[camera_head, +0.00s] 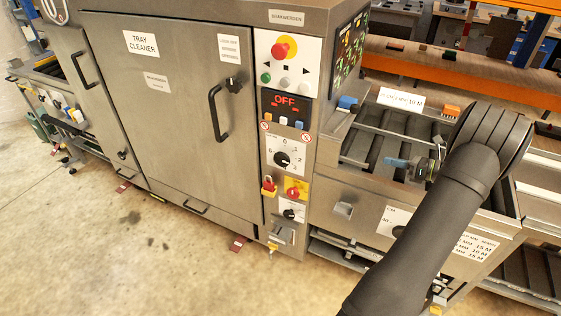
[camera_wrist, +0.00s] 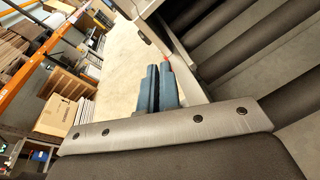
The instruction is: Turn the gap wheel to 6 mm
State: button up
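I cannot pick out the gap wheel for certain. A black dial knob (camera_head: 282,159) sits on a white plate on the machine's control column, with figures such as 0, 1, 2, 3 and 6 around it. No mm mark is readable there. A smaller black knob (camera_head: 289,214) sits on a white plate below it. My gripper (camera_head: 393,162) is over the roller bed to the right of the column, apart from both knobs. In the wrist view its two blue fingers (camera_wrist: 158,88) lie side by side, shut with nothing between them.
The roller bed's metal side (camera_head: 345,190) lies below my gripper. A blue object (camera_head: 347,103) and an orange-brown brush (camera_head: 450,111) sit on its far edge. The red emergency button (camera_head: 283,49) and door handle (camera_head: 217,113) stick out. The floor (camera_head: 130,235) in front is mostly clear.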

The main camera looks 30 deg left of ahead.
jog(key=o, duration=0.3)
jog(key=shift+a, duration=0.15)
jog(key=o, duration=0.4)
jog(key=shift+s+a+f+n, duration=0.1)
jog(key=shift+a+f+n, duration=0.05)
jog(key=shift+a+n, duration=0.15)
jog(key=o, duration=0.8)
jog(key=a+n, duration=0.1)
jog(key=s+a+f+n, duration=0.1)
jog(key=a, duration=0.1)
jog(key=a+n, duration=0.1)
jog(key=shift+s+a+f+n+t+y, duration=0.2)
jog(key=shift+a+f+n+t+y, duration=0.1)
jog(key=shift+t+y, duration=0.1)
jog(key=n+t, duration=0.4)
jog(key=n, duration=1.1)
send_near(285, 162)
jog(key=x, duration=1.1)
jog(key=shift+w+a, duration=0.15)
jog(key=shift+a, duration=0.2)
jog(key=c, duration=0.9)
